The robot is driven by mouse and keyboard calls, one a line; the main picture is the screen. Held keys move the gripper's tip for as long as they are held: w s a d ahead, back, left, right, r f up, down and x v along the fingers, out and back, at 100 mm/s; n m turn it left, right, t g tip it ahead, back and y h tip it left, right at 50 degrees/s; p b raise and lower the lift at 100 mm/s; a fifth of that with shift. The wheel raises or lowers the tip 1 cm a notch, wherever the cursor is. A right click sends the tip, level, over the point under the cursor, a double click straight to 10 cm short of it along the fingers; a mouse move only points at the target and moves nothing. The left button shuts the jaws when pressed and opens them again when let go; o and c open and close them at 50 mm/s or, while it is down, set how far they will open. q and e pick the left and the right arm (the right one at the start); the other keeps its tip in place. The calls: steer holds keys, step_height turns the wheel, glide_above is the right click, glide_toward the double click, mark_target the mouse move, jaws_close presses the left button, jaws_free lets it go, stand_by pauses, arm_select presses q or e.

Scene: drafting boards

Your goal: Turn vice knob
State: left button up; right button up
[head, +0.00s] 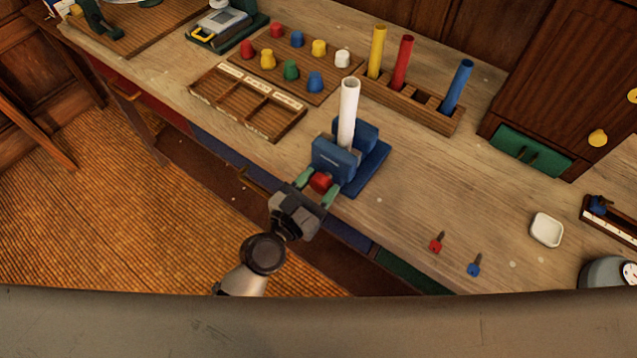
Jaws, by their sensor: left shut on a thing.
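A blue vice (371,172) stands near the front edge of the wooden bench, with a white tube (348,112) upright between its jaws. The vice's red knob (320,182) faces me at the front. My left gripper (317,186) reaches up from below, its green-tipped fingers on either side of the red knob and shut on it. The knob's shaft is hidden behind the knob and fingers. My right gripper is not in view.
A wooden rack (420,103) with yellow, red and blue tubes stands behind the vice. A divided tray (235,108) and a board of coloured knobs lie to the left. Red and blue keys (474,266) and a white dish (546,230) lie to the right.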

arm_select(q)
steer(key=shift+m, duration=0.3)
